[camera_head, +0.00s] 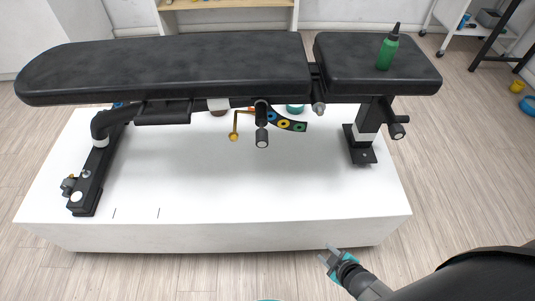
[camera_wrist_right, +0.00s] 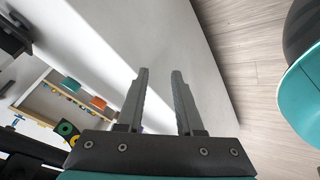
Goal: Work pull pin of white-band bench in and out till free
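The black padded bench (camera_head: 165,68) stands on a white platform (camera_head: 230,232). It carries white bands, one under the long pad (camera_head: 218,104) and others on its posts. A black knob with a pale end (camera_head: 262,138) hangs under the middle, beside a curved plate with coloured rings (camera_head: 284,124). Another knob (camera_head: 397,131) sticks out from the right post. I cannot tell which knob is the pull pin. My right gripper (camera_head: 333,257) is in front of the platform's front edge, away from the knobs. In the wrist view it is open and empty (camera_wrist_right: 160,74). My left gripper is not seen.
A green bottle (camera_head: 387,48) stands on the short seat pad. A brass-coloured part (camera_head: 234,130) hangs under the bench. A wooden shelf (camera_head: 228,5) is at the back, and a white trolley (camera_head: 465,28) at the back right. The platform's front part is mostly clear.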

